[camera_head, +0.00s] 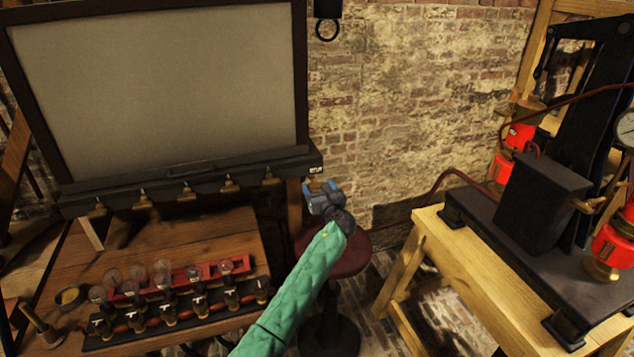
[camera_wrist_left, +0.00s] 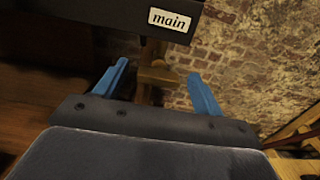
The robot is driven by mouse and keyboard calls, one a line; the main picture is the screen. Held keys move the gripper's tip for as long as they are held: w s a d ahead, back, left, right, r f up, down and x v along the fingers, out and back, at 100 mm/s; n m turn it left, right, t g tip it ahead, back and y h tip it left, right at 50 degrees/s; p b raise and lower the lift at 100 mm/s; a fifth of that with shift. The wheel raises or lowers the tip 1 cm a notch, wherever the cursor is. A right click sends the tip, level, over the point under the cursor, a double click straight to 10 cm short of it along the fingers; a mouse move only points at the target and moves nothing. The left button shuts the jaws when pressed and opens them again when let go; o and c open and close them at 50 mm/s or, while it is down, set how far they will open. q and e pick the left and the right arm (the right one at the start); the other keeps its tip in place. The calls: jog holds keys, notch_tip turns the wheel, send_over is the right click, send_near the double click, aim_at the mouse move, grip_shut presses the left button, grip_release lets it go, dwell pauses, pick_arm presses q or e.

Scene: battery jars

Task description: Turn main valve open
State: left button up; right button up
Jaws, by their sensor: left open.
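The main valve (camera_wrist_left: 157,76) is a brass tap handle below a white label reading "main" (camera_wrist_left: 171,19), on the right end of a dark rail (camera_head: 190,183). In the left wrist view, my left gripper (camera_wrist_left: 158,69) is open, with one blue finger on each side of the brass handle. I cannot tell whether either finger touches it. In the head view, my left gripper (camera_head: 322,187) is just below the label at the rail's right end, and the valve cannot be made out there. My right gripper is not in view.
Several other brass taps (camera_head: 187,193) hang along the rail under a large grey board (camera_head: 160,85). A wooden table (camera_head: 165,240) below holds glass jars and a red rack (camera_head: 193,276). A red stool (camera_head: 345,262) stands below my arm. A workbench (camera_head: 470,270) with machinery is at right.

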pick_arm(q)
jog(key=shift+x, duration=1)
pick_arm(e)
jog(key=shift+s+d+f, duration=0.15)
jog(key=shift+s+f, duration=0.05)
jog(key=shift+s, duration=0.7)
pick_arm(q)
jog(key=c, duration=1)
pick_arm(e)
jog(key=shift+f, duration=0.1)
